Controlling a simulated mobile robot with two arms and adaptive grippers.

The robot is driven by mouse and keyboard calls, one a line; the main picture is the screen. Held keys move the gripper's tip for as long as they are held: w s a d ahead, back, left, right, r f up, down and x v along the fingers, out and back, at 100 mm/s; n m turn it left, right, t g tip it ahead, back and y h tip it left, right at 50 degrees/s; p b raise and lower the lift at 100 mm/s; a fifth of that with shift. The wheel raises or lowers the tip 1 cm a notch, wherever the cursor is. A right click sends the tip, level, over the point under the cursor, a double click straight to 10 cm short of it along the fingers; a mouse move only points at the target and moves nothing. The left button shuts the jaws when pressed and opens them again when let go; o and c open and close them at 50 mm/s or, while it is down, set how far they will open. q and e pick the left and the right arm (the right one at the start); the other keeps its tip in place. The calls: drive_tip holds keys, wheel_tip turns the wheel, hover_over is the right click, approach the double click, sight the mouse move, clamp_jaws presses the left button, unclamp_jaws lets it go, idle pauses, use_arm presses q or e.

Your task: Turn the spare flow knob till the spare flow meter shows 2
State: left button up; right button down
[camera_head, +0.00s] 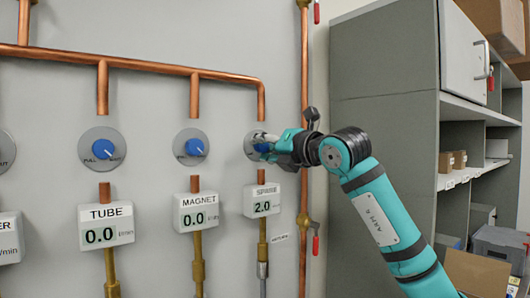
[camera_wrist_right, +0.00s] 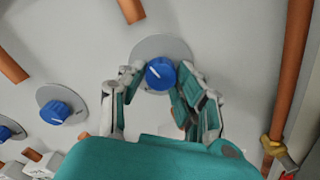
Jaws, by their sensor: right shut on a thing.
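The spare flow knob (camera_head: 262,147) is blue on a round grey plate on the wall. My right gripper (camera_head: 268,149) reaches it from the right and partly hides it. In the right wrist view the spare flow knob (camera_wrist_right: 160,74) sits between the two fingers of my right gripper (camera_wrist_right: 158,84), which is shut on it; its white pointer line slants to the upper left in that view. Below the knob, the spare flow meter (camera_head: 262,201), labelled SPARE, reads 2.0. My left gripper is not in view.
The magnet knob (camera_head: 193,148) and tube knob (camera_head: 102,149) are to the left, above the magnet meter (camera_head: 196,212) and tube meter (camera_head: 106,226), both at 0.0. A vertical copper pipe (camera_head: 304,80) and a grey shelf unit (camera_head: 385,75) stand to the right.

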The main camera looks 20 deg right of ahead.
idle(0.3)
drive_tip(key=c, duration=0.9)
unclamp_jaws()
drive_tip(key=shift+d, duration=0.1)
drive_tip(key=shift+c, duration=0.2)
drive_tip(key=shift+s, duration=0.1)
drive_tip(key=v, duration=1.2)
